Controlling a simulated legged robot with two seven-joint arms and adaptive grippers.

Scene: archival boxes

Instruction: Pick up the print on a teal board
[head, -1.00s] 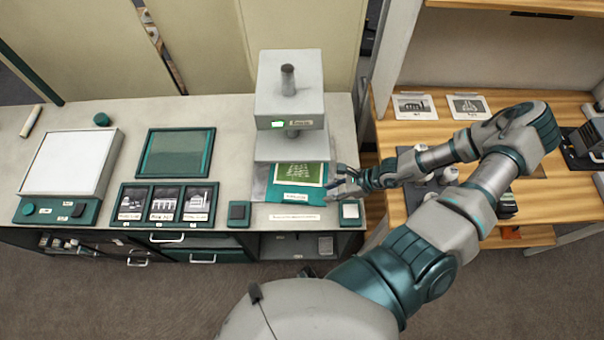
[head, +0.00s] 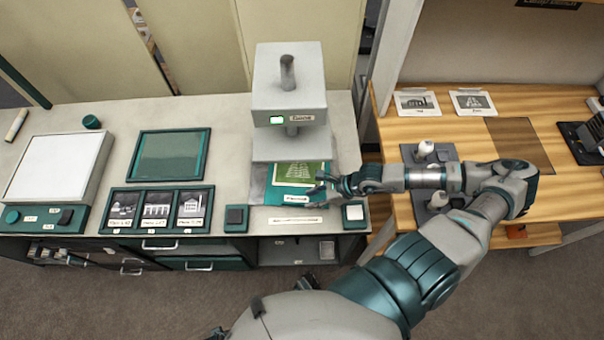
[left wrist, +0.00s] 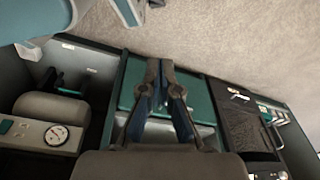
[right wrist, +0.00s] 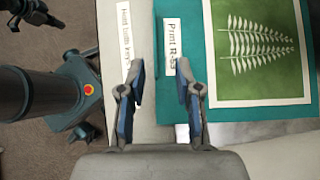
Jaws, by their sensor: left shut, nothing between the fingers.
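The print on a teal board (head: 303,173) lies on the base of the grey press, under its raised head. It is green with a white fern, and a white label sits on the board's near edge. In the right wrist view, the teal board (right wrist: 182,118) lies with one edge running between my fingers. My right gripper (head: 322,190) is at the board's near right corner. In the right wrist view, the gripper (right wrist: 160,82) is open with nothing gripped. My left gripper (left wrist: 160,72) is shut and empty, pointing at the cabinet front and floor.
The grey press (head: 290,100) stands over the board. A dark button block (head: 236,217) and a light one (head: 354,213) flank its front. A framed row of photo cards (head: 157,209), a green-framed panel (head: 169,156) and a light box (head: 56,168) lie left. A wooden desk (head: 390,135) stands right.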

